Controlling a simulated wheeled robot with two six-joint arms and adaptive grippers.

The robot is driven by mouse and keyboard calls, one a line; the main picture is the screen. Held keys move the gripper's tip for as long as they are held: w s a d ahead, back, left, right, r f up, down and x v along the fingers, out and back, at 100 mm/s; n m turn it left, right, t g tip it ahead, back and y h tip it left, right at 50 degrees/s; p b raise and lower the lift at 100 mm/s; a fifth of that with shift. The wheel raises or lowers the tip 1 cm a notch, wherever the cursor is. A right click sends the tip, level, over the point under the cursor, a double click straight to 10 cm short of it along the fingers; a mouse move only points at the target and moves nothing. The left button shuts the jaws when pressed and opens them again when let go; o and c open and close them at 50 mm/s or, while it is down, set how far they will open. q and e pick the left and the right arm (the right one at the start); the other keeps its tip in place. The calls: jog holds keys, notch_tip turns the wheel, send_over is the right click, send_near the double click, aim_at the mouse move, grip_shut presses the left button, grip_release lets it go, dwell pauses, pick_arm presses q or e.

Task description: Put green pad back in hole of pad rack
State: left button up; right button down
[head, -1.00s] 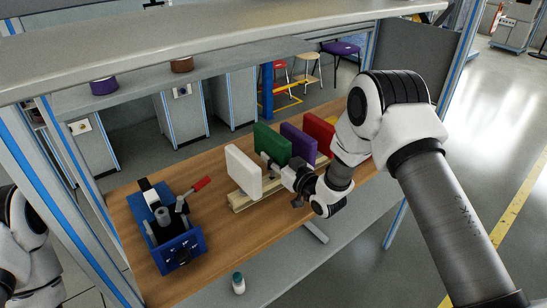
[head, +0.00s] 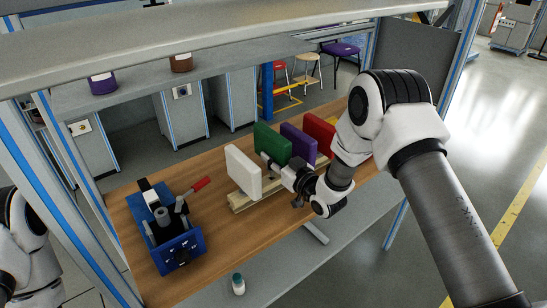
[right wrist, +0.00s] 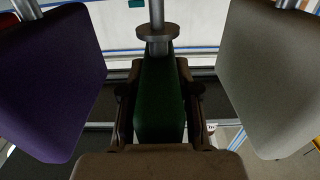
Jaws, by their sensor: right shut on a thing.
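The green pad (head: 272,141) stands upright at the wooden pad rack (head: 240,206), between the white pad (head: 244,171) and the purple pad (head: 299,143). My right gripper (head: 268,161) is shut on the green pad. In the right wrist view the green pad (right wrist: 160,105) sits between my two fingers, with a metal rod and a round collar (right wrist: 157,32) at its top end in the picture. The purple pad (right wrist: 50,75) is on the left there and the white pad (right wrist: 268,75) on the right, both apart from my fingers. Whether the rod is in its hole cannot be told. My left gripper is out of view.
A red pad (head: 320,131) stands beyond the purple one. A blue fixture with a red-handled lever (head: 168,238) is on the table's left. A small white bottle (head: 238,284) is near the front. A grey shelf (head: 210,42) runs above the table. Wooden tabletop (head: 215,215) is free between fixture and rack.

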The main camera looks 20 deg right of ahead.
jog(key=shift+f+b, duration=0.9)
jog(key=shift+f, duration=0.15)
jog(key=c, duration=0.8)
grip_release()
jog(key=shift+o, duration=0.2)
jog(key=v, duration=1.2)
